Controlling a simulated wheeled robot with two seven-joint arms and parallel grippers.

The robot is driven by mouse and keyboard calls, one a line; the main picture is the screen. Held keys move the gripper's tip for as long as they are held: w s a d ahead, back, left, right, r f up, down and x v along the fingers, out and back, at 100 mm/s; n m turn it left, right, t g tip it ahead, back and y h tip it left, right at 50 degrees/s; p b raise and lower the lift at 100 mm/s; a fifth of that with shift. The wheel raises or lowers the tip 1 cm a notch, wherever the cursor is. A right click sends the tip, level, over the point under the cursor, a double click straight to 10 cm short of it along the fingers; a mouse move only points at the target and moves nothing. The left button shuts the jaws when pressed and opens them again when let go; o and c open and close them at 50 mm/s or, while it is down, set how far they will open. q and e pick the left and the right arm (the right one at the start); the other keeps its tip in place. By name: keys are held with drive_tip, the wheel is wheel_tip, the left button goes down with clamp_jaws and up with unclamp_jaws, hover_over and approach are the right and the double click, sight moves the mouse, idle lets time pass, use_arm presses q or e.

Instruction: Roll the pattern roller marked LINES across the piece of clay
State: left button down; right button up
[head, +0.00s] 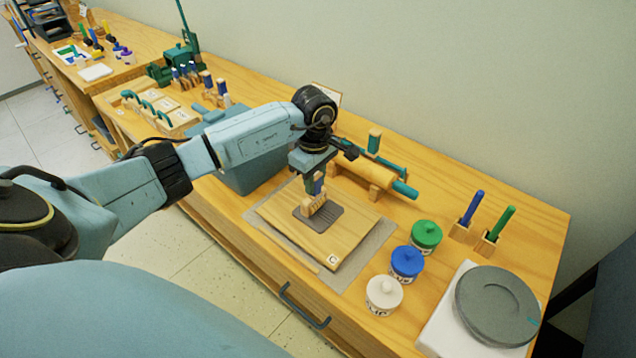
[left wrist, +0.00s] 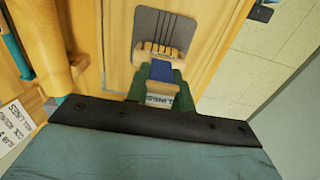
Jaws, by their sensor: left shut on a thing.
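My left gripper (head: 315,184) is shut on the pattern roller (head: 311,206), pointing down over the board. The roller has a pale wooden grooved head and a blue part; its label, reading LINES, shows between the green fingers in the left wrist view (left wrist: 160,92). The piece of clay (head: 335,219) is a flat dark grey slab on a wooden board (head: 290,240) marked C. The roller's head is at the clay's upper left part and seems to touch it. The clay also shows in the left wrist view (left wrist: 180,25), partly hidden by the roller. My right gripper is not in view.
A wooden rolling pin (head: 362,178) lies behind the board. Green (head: 426,236), blue (head: 407,263) and white (head: 384,295) lidded jars stand to its right. A blue-grey bin (head: 245,172) is left of it. A grey disc (head: 497,305) lies at the right.

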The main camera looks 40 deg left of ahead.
use_arm(q)
drive_tip(key=shift+a+f, duration=0.1)
drive_tip(key=shift+a, duration=0.25)
drive_tip(key=shift+w+a, duration=0.1)
drive_tip(key=shift+a, duration=0.5)
drive_tip(key=shift+b, duration=0.3)
drive_tip(key=shift+a+b, duration=0.3)
drive_tip(key=shift+a, duration=0.4)
drive_tip(key=shift+d, duration=0.1)
wheel_tip(320, 180, up, 8)
drive_tip(key=p, duration=0.5)
drive_tip(key=shift+w, duration=0.1)
idle(0.3)
